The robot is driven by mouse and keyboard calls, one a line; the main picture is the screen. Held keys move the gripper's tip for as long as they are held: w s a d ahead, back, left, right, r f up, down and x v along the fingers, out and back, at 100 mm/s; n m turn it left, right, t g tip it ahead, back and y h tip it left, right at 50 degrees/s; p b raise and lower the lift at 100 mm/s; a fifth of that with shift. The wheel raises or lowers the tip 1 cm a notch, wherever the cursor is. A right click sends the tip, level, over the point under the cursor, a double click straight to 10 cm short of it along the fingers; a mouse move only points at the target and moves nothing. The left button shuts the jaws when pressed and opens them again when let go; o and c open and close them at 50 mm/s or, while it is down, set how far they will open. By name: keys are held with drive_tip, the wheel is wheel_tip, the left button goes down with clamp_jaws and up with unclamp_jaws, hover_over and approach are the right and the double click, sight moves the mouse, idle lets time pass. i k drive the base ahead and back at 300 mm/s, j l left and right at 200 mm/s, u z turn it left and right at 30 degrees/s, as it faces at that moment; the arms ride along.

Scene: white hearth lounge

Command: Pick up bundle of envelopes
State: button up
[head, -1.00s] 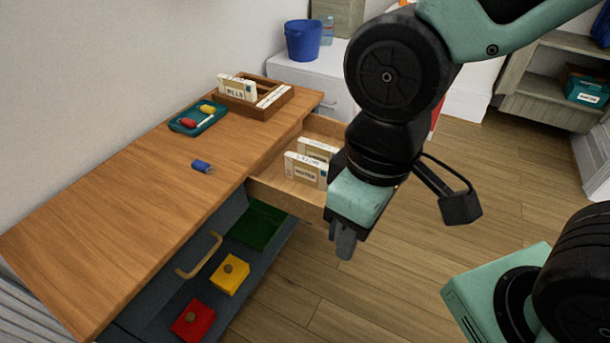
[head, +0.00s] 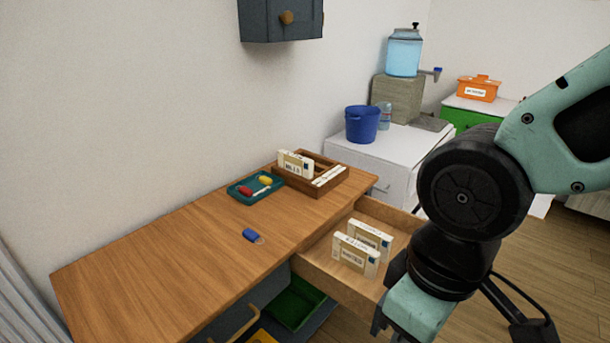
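Two white labelled envelope bundles stand upright in the open wooden drawer: a nearer bundle (head: 355,255) and a farther bundle (head: 371,238). Another bundle (head: 295,164), marked like "BILLS", stands in the wooden organizer (head: 318,189) on the desk, with a flatter white bundle (head: 329,176) beside it. My gripper (head: 415,312) is at the bottom edge of the head view, to the right of and nearer than the drawer bundles, apart from them in the picture. Its fingertips are mostly cut off, so its opening is unclear. No bundle shows in it.
The open drawer (head: 335,283) juts from the wooden desk (head: 185,265). A blue bucket (head: 362,125) stands on the white cabinet (head: 385,160) behind. A dark wall cabinet (head: 280,18) hangs above.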

sight(361, 258)
drive_tip(key=i+l+z, duration=0.2)
drive_tip(key=z, duration=0.2)
drive_tip(key=i+l+z, duration=0.35)
drive_tip(key=k, duration=0.05)
